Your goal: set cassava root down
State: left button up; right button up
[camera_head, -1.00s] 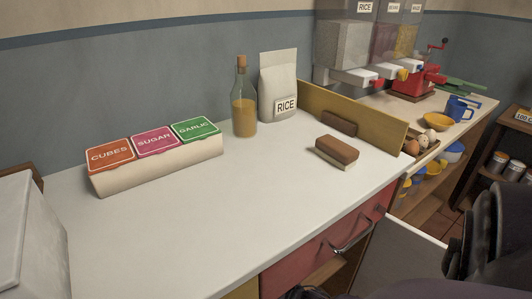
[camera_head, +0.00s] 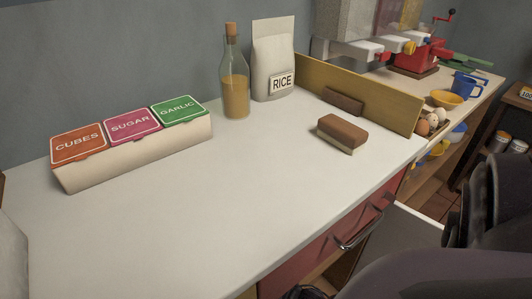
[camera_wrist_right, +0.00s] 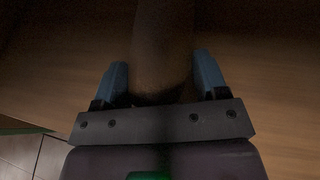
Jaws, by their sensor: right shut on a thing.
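In the right wrist view my right gripper (camera_wrist_right: 163,78) is shut on a thick, dark brown, rounded thing, which I take to be the cassava root (camera_wrist_right: 163,45). It stands between the two blue fingers and runs out of the top of the picture. The view is very dark, so its far end cannot be made out. A brown wooden surface lies behind it. In the head view the root cannot be made out; dark links of my own arm fill the lower right. My left gripper is in neither view.
The white counter (camera_head: 190,215) is mostly clear. On it are a box with CUBES, SUGAR and GARLIC lids (camera_head: 135,155), a bottle (camera_head: 235,90), a rice bag (camera_head: 273,65) and a brown-topped block (camera_head: 342,133). A wooden board (camera_head: 370,97) stands at the right end.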

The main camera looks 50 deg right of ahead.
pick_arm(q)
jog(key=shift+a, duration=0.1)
pick_arm(e)
jog(key=shift+r, duration=0.15)
jog(key=shift+f, duration=0.2)
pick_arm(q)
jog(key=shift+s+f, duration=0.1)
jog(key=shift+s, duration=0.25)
pick_arm(e)
jog(key=o, duration=1.4)
jog(key=shift+c, duration=0.2)
jog(key=shift+r, duration=0.1)
jog(key=shift+s+r, duration=0.2)
pick_arm(q)
jog(key=p, duration=0.1)
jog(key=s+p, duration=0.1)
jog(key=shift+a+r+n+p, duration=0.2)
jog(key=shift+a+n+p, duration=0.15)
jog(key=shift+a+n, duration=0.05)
pick_arm(e)
jog(key=v, duration=1.1)
jog(key=shift+s, duration=0.3)
